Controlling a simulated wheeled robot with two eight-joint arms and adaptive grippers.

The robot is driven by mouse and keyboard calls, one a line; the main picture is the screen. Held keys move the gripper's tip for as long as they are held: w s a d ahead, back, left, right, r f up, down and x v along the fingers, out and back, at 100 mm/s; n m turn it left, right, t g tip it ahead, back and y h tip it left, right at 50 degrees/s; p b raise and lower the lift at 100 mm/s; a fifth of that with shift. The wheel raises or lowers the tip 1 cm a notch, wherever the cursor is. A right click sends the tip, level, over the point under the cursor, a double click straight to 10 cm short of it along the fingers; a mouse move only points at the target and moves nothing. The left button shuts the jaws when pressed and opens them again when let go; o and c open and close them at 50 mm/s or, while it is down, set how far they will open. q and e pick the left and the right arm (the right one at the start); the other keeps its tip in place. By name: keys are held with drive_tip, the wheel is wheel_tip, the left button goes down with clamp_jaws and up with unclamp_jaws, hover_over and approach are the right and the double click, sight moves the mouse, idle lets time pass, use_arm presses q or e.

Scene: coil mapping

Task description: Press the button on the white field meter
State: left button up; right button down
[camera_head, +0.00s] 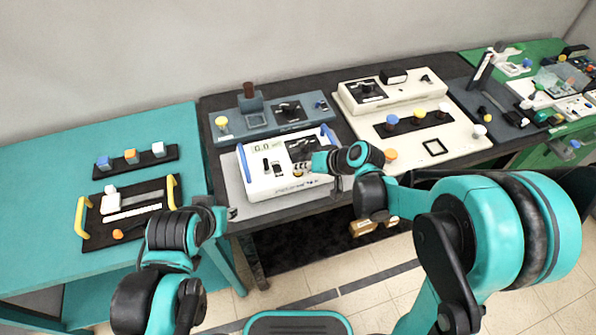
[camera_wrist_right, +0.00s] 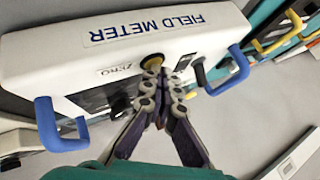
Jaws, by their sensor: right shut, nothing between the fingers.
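The white field meter (camera_head: 262,186) sits on the dark table in the head view, with blue side handles, a display and a dark knob. In the right wrist view the meter (camera_wrist_right: 40,50) appears upside down, with a yellow round button (camera_wrist_right: 152,61) near the ZERO label. My right gripper (camera_wrist_right: 163,73) is shut and empty, its fingertips right beside the button; I cannot tell whether they touch it. In the head view my right wrist covers the meter's right side. My left gripper (camera_head: 228,212) is in front of the meter's left side, seen too small to judge.
A blue-grey instrument (camera_head: 262,122) stands behind the meter. Cream panels (camera_head: 462,148) with coloured knobs lie to the right. A teal table (camera_head: 40,180) at left carries a yellow-handled black tray (camera_head: 90,228) and a rack of coloured blocks (camera_head: 120,168).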

sight(301, 174)
drive_tip(key=shift+r, duration=0.15)
drive_tip(key=shift+r+p, duration=0.6)
drive_tip(key=shift+r, duration=0.05)
drive_tip(key=shift+r, duration=0.15)
wheel_tip(301, 174, up, 5)
drive_tip(key=p, duration=0.4)
idle(0.6)
